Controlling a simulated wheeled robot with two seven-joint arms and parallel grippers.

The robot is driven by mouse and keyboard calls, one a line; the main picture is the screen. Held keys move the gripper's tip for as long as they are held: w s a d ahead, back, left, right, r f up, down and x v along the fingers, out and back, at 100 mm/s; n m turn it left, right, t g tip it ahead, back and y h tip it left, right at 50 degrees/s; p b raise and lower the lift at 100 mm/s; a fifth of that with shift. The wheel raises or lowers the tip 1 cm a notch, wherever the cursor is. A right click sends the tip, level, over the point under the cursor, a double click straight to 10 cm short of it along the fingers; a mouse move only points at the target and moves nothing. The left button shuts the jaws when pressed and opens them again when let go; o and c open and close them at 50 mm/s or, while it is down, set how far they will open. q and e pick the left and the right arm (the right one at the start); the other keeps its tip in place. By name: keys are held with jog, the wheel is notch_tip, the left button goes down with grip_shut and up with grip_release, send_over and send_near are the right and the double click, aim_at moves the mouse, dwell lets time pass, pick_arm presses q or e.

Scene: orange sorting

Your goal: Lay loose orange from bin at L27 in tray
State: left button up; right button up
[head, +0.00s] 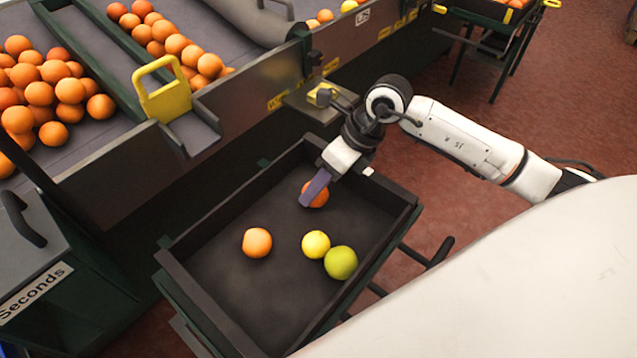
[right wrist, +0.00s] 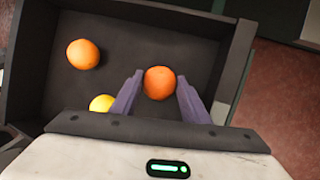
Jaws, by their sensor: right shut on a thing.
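My right gripper (head: 316,188) reaches down into the dark bin (head: 205,228) near its far right part. Its purple fingers are shut on an orange (head: 319,197), partly hidden behind a finger in the head view. In the right wrist view the orange (right wrist: 159,83) sits between the two fingertips of the gripper (right wrist: 158,88). I cannot tell whether it still touches the bin floor. Another orange (head: 257,242) lies at the bin's left; it also shows in the right wrist view (right wrist: 83,54). My left gripper is not in view.
A yellow fruit (head: 316,244) and a green fruit (head: 341,262) lie in the bin. The sorting table (head: 240,110) behind holds many oranges in lanes, with a yellow gate handle (head: 163,92) at its edge. A labelled cabinet (head: 40,270) stands left. The bin walls stand close around the gripper.

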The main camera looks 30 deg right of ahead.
jog(key=shift+f, duration=0.2)
jog(key=o, duration=1.7)
